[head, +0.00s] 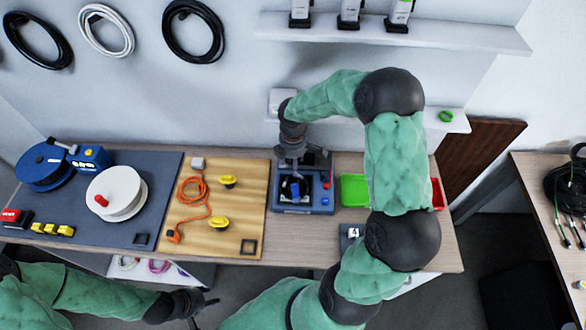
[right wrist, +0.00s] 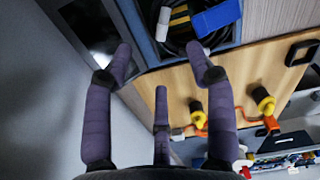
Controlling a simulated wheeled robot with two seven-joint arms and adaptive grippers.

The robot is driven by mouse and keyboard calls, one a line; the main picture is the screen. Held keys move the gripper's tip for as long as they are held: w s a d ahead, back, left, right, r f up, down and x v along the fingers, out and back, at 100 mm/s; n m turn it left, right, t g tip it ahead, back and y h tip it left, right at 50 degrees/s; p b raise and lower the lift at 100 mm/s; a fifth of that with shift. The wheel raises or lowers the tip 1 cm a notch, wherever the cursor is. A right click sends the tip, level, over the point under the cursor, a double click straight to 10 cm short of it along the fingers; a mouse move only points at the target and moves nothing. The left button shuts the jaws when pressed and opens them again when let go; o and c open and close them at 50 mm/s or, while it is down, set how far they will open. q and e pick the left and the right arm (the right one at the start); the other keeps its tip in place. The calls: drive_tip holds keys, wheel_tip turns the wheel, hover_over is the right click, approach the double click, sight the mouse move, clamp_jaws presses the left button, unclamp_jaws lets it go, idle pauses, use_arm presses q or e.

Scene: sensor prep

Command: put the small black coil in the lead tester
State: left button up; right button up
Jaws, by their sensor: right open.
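The lead tester (head: 303,208) is a blue box with a dark recess, standing on the bench right of the wooden board. The small black coil (right wrist: 182,43) lies inside the tester's recess, with a blue plug (right wrist: 217,17) on it; the plug also shows in the head view. The tester's blue rim (right wrist: 147,50) shows in the right wrist view. My right gripper (head: 292,165) is above the tester, pointing down. In the right wrist view its fingers (right wrist: 162,62) are spread and empty, apart from the coil. My left gripper (head: 203,300) is low, in front of the bench; its fingers are unclear.
A wooden board (head: 254,178) left of the tester holds an orange cable (head: 192,195) and yellow plugs (head: 219,223). A grey mat (head: 150,170) further left carries reels. A green tray (head: 353,190) and a red tray (head: 437,193) are right of the tester, partly behind my right arm.

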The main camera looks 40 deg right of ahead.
wheel_tip(320, 180, up, 6)
